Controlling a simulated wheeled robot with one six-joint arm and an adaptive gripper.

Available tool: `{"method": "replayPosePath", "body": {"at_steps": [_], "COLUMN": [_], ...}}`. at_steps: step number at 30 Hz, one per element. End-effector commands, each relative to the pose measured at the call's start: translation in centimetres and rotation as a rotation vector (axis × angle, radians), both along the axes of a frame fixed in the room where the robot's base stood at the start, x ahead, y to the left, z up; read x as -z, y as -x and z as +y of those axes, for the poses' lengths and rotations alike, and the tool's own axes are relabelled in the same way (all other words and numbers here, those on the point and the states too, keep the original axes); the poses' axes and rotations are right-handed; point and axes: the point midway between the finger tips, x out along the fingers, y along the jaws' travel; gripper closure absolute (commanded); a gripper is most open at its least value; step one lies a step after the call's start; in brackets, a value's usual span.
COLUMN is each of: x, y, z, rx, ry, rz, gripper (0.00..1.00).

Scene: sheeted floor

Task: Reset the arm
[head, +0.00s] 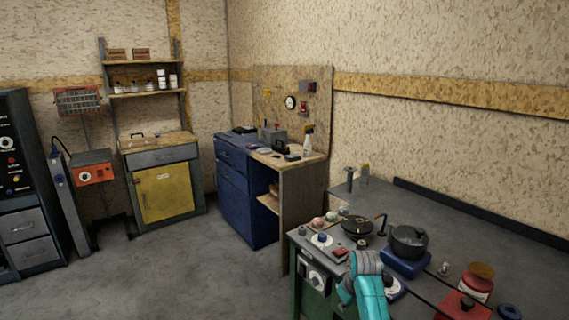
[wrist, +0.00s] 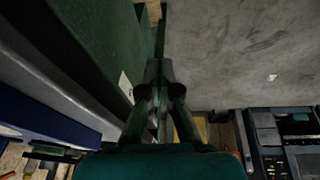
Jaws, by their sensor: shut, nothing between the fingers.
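My arm shows as teal links in the lower middle of the head view, beside the front edge of the grey bench (head: 440,225). My gripper is hidden in the head view. In the wrist view my gripper (wrist: 162,82) is shut, with its dark fingers together and nothing between them. A green panel (wrist: 95,35) is close on its left and the grey floor (wrist: 235,50) is on its right. I cannot tell whether the fingers touch the panel.
The bench holds a dark pot (head: 408,240), a pan (head: 357,226), and a red jar (head: 477,284). A blue cabinet (head: 232,195) and a yellow-doored cabinet (head: 168,194) stand farther back. The floor (head: 170,270) at left is clear.

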Motion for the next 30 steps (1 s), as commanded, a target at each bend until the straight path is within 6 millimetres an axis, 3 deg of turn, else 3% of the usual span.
{"method": "replayPosePath", "body": {"at_steps": [1, 6, 15, 22, 30], "x": [2.4, 8.1, 15.7, 19.2, 20.7], "y": [1.3, 4.8, 12.6, 19.7, 28.7], "z": [0.1, 0.1, 0.1, 0.1, 0.1], "rx": [0.013, 0.060, 0.138, 0.193, 0.252], "ry": [-0.003, -0.011, -0.030, -0.051, -0.082], "rz": [-0.013, -0.085, -0.215, -0.311, -0.427], "gripper": [1.00, 1.00, 1.00, 1.00, 1.00]}}
